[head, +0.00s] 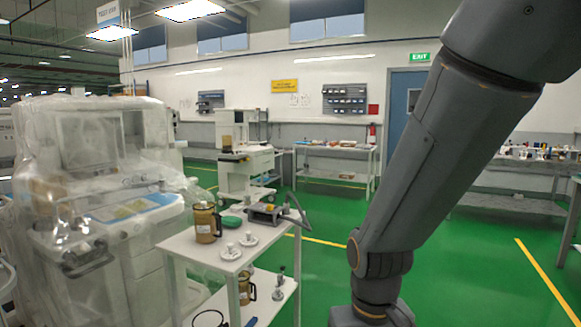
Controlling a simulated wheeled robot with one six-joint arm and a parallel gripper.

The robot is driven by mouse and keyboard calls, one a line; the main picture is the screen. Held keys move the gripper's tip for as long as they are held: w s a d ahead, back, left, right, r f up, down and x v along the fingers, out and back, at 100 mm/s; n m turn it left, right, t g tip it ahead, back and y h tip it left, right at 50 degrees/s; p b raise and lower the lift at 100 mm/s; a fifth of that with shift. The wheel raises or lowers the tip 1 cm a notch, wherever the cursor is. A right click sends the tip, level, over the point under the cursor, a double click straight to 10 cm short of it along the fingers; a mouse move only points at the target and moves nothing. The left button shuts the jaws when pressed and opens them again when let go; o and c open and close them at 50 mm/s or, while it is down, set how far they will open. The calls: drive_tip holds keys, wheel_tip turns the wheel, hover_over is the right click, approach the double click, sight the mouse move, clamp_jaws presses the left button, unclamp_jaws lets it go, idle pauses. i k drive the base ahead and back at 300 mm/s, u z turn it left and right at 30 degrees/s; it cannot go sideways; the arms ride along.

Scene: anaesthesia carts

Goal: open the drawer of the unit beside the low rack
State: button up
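A low white two-shelf rack (185,245) stands at the front centre, with items on both shelves. To its left is a large unit wrapped in clear plastic (95,135), with pale front panels (135,292) low down that may be drawers. The plastic and the rack partly cover them, and no open drawer is visible. A smaller unwrapped white unit (240,175) stands behind the rack; I cannot tell which unit the task means. My arm crosses the right side and runs down to the bottom edge. My gripper is out of the picture.
On the rack's top are a brown canister (206,222), white discs (239,245) and a grey device (268,213) with a hose. Benches stand along the back (336,150) and right (520,175). Green floor (465,270) is clear at the right.

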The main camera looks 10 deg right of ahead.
sight(257, 162)
drive_tip(key=z, duration=0.55)
drive_tip(key=k, duration=0.65)
drive_tip(key=z, duration=0.5)
drive_tip(key=i, duration=1.2)
drive_tip(key=u, duration=0.35)
drive_tip(key=i, duration=1.8)
drive_tip(key=u, duration=0.4)
drive_tip(key=i, duration=1.95)
drive_tip(key=u, duration=0.4)
drive_tip(key=i, duration=5.45)
